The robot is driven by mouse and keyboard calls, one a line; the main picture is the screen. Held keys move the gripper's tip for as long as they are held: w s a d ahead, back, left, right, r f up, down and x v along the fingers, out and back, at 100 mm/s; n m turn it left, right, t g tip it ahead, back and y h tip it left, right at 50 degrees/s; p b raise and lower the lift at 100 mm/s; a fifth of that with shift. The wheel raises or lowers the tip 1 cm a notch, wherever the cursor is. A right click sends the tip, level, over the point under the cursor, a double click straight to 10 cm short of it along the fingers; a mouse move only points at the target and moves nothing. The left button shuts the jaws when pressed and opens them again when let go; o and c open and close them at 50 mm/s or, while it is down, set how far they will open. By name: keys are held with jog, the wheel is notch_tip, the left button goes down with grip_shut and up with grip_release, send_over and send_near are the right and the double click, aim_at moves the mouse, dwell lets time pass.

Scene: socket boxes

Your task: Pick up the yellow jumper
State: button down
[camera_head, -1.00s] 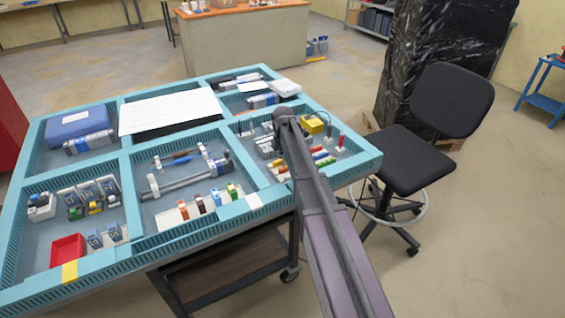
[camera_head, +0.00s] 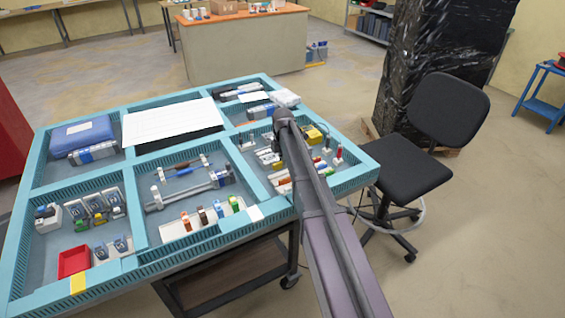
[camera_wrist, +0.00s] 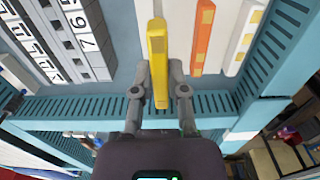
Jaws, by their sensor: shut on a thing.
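The yellow jumper (camera_wrist: 158,62) is a long, narrow yellow bar in the middle of the wrist view. My gripper (camera_wrist: 161,82) has one finger on each side of its near part and is shut on it. I cannot tell whether the jumper is clear of the surface beneath. An orange jumper (camera_wrist: 203,38) stands just to its right, apart from the fingers. In the head view my own arm reaches over the right front compartment and hides the gripper and the held jumper.
The blue tray's slotted wall (camera_wrist: 85,108) runs close under my gripper. Numbered white blocks (camera_wrist: 92,40) lie to the left. In the head view, a black chair (camera_head: 410,165) stands right of the tray table, and a white sheet (camera_head: 172,122) lies across a rear compartment.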

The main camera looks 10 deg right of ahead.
jog(key=shift+r+p, duration=2.2)
jog(key=shift+r, duration=0.4)
jog(key=shift+s, duration=0.15)
